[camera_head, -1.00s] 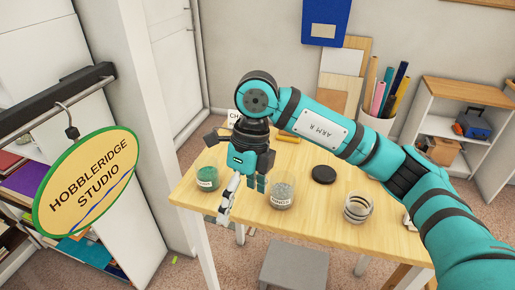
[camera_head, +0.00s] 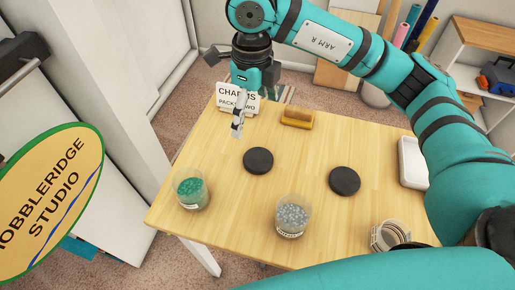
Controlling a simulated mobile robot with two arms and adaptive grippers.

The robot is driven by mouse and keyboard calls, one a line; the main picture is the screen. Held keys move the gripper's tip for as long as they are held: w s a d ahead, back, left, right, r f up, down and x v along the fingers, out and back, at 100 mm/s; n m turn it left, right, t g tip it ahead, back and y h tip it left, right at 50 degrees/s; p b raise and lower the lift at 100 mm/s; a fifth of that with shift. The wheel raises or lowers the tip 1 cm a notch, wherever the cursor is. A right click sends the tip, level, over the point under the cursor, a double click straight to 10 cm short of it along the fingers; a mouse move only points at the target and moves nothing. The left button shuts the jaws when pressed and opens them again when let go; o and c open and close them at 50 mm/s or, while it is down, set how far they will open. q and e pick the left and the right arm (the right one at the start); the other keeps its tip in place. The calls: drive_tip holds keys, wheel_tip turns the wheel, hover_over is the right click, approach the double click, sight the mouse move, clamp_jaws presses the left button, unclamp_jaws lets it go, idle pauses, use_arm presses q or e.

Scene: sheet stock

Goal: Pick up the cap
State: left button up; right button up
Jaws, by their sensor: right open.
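Two black round caps lie flat on the wooden table (camera_head: 200,219). One cap (camera_head: 258,160) is left of the middle and the other cap (camera_head: 344,181) is to its right. A clear jar of green bits (camera_head: 191,190) stands open near the front left. A clear jar of grey bits (camera_head: 292,217) stands open at the front middle. My right gripper (camera_head: 240,122) is open and empty, pointing down above the table's far left part, beyond and left of the left cap. My left gripper is not in view.
A white sign card (camera_head: 237,99) stands at the table's back left, partly behind my gripper. A yellow-brown block (camera_head: 297,117) lies at the back. A white tray (camera_head: 413,162) and a clear ringed jar (camera_head: 389,236) are at the right. A hanging round sign (camera_head: 50,200) is at left.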

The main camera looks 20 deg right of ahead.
drive_tip(key=p, duration=0.1)
hover_over(256, 157)
wheel_tip(256, 157, down, 6)
drive_tip(key=f, duration=0.2)
drive_tip(key=f+p, duration=0.1)
drive_tip(key=shift+a+f, duration=0.2)
drive_tip(key=shift+f, duration=0.6)
drive_tip(key=f+p, duration=0.1)
drive_tip(key=f, duration=0.1)
drive_tip(key=f+p, duration=0.1)
drive_tip(key=f, duration=0.1)
drive_tip(key=shift+d+f, duration=0.2)
drive_tip(key=shift+f, duration=0.35)
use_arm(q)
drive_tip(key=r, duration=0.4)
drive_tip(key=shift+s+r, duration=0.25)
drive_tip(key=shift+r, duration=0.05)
use_arm(e)
drive_tip(key=shift+c, duration=0.4)
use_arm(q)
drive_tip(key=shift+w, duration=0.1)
use_arm(e)
drive_tip(key=c, duration=0.9)
